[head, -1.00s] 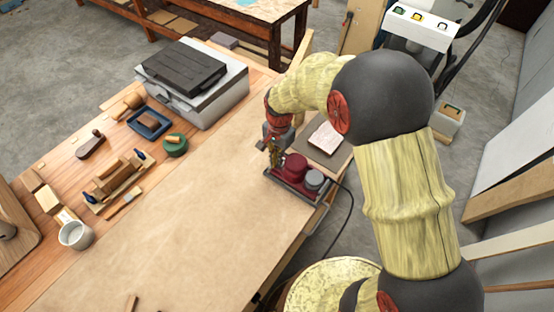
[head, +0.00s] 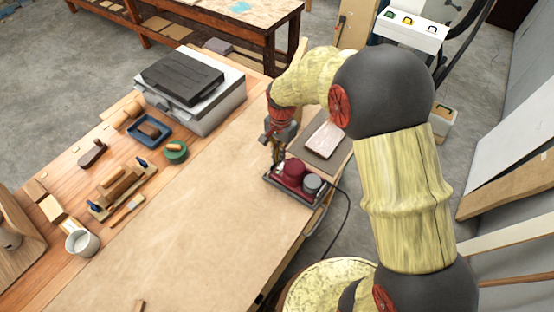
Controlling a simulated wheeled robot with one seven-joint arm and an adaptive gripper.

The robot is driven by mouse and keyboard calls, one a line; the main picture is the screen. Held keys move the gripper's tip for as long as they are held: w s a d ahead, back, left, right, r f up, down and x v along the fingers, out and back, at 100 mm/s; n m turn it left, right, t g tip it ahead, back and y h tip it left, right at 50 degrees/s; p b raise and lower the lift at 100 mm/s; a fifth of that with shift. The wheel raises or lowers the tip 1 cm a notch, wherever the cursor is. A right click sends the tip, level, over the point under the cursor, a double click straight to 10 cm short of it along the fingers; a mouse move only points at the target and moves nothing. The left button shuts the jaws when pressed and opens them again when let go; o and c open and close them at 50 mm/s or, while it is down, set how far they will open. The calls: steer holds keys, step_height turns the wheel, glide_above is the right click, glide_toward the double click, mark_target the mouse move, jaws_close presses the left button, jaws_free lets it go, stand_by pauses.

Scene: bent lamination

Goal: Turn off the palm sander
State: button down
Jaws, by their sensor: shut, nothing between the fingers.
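The palm sander (head: 296,176), with a dark red body, a grey round part and a flat base, sits near the right edge of the brown bench top. A black cord runs from it down over the bench edge. My gripper (head: 277,158) points down just behind and left of the red body, close to the sander. Its fingers are small and partly dark here, and it is shut and empty. I cannot tell whether the fingertips touch the sander. The sander's switch is too small to make out.
A grey machine with a black lid (head: 190,88) stands at the back of the bench. The bench middle is clear. A board (head: 325,143) lies behind the sander.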

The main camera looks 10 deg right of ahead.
mark_target(277, 168)
step_height(277, 168, up, 9)
steer(key=shift+w+p, duration=0.2)
steer(key=shift+p, duration=0.15)
steer(key=shift+d+r, duration=0.1)
steer(key=p, duration=0.2)
steer(key=w+d+y+p, duration=0.1)
steer(key=p, duration=0.1)
steer(key=shift+w+r+g+p, duration=0.2)
steer(key=shift+r+g+p, duration=0.1)
steer(key=shift+g, duration=0.1)
steer(key=shift+f, duration=0.1)
steer(key=f, duration=0.4)
steer(key=s+a+f, duration=0.1)
steer(key=f, duration=0.8)
steer(key=shift+s+a+f, duration=0.3)
steer(key=shift+s, duration=0.05)
